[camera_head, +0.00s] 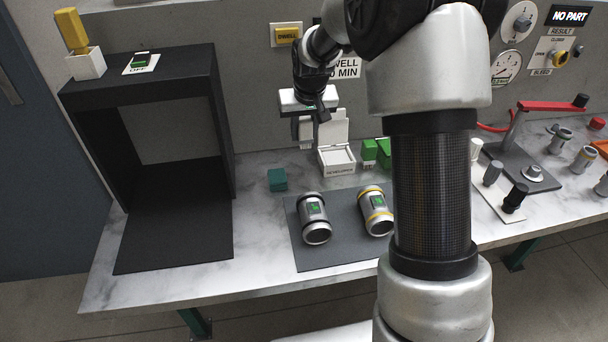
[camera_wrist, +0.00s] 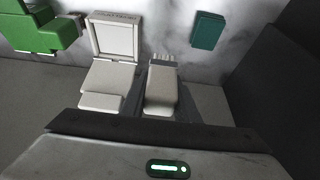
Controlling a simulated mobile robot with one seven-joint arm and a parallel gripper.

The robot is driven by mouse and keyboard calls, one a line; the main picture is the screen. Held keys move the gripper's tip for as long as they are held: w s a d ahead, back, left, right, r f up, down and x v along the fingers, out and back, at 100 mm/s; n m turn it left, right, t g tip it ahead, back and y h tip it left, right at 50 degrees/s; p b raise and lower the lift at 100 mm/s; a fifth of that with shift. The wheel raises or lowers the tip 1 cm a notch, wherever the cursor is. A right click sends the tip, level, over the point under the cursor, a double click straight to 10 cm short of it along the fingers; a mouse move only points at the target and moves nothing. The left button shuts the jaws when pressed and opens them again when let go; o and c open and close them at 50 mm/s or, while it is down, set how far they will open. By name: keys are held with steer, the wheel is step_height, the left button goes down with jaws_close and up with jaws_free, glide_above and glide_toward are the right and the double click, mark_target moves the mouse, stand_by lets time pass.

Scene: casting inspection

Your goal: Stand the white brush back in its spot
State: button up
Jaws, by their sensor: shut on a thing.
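The white brush (camera_wrist: 161,88) shows in the wrist view, with its pale bristles pointing away from my gripper (camera_wrist: 162,112). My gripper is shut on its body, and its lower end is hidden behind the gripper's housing. In the head view my gripper (camera_head: 306,133) hangs above the back of the bench, left of the open white developer box (camera_head: 337,168). The brush is hard to make out there. The developer box also shows in the wrist view (camera_wrist: 112,40), close beside the brush. I cannot tell which place is the brush's spot.
A teal block (camera_head: 277,180) lies left of the developer box, green blocks (camera_head: 376,152) right of it. Two metal cylinders (camera_head: 314,219) (camera_head: 376,211) lie on a grey mat (camera_head: 330,256) in front. A black open booth (camera_head: 170,236) stands left. Bare marble (camera_head: 256,222) lies between booth and mat.

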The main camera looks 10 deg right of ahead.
step_height(320, 180, down, 10)
steer(key=shift+r+b, duration=0.2)
steer(key=shift+b, duration=0.5)
steer(key=shift+f, duration=0.2)
steer(key=o, duration=1.1)
